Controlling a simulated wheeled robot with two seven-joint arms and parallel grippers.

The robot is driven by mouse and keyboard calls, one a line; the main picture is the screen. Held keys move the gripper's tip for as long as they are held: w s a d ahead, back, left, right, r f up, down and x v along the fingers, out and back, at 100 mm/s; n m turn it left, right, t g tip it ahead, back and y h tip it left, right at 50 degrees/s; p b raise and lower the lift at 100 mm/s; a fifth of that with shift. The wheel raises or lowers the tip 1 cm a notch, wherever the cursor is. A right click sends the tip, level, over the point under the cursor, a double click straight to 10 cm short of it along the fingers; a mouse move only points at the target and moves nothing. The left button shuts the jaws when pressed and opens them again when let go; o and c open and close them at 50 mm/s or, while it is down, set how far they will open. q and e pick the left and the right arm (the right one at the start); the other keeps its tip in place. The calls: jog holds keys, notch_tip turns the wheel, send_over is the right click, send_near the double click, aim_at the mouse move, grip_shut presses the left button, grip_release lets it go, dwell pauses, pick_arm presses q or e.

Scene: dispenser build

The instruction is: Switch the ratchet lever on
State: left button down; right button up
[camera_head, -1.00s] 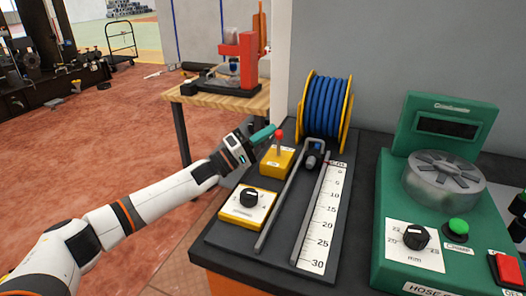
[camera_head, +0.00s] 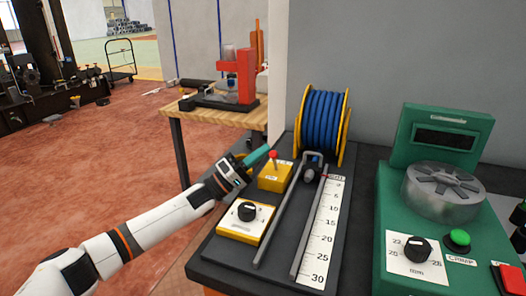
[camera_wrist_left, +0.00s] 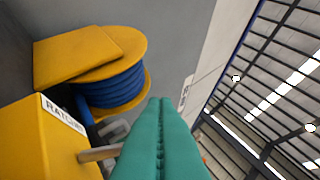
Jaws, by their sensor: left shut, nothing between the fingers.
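My left gripper (camera_head: 262,156) has teal fingers, shut and empty. My right gripper is not in view.
The blue hose reel (camera_head: 322,118) stands behind the lever. A black dial on a yellow box (camera_head: 246,213) is in front. Two rails and a white ruler (camera_head: 322,230) lie to the right. A green machine (camera_head: 440,190) is farther right. A wooden table (camera_head: 210,113) stands behind.

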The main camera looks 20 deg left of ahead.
pick_arm(q)
jog(key=v, duration=1.1)
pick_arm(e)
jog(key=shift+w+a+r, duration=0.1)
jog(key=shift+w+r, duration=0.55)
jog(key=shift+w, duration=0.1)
pick_arm(q)
jog(key=shift+s+r, duration=0.1)
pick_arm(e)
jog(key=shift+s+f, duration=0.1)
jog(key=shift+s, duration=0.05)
